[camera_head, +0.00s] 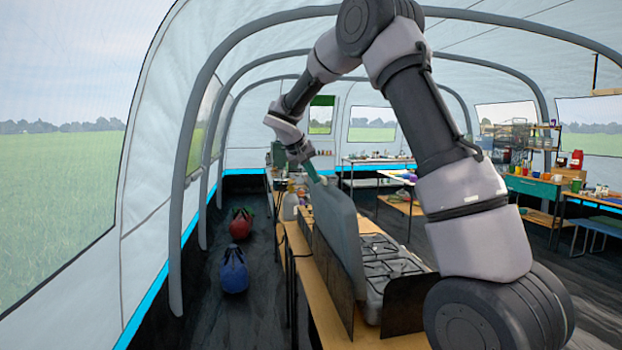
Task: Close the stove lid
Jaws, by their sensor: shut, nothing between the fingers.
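The stove (392,262) stands on a wooden table, with its burner grates showing to the right of the lid. The grey stove lid (341,222) is raised and stands nearly upright along the left side of the stove. My gripper (316,177) is shut and empty at the lid's top far corner. It is small in the view, and I cannot tell whether it touches the lid. My arm reaches over from the right and hides part of the stove's right side.
Dark windscreen panels (406,303) stand around the stove on the table (330,318). Bottles (290,205) stand behind the lid. A blue bag (234,272) and a red bag (241,225) lie on the floor at left. Floor left of the table is otherwise clear.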

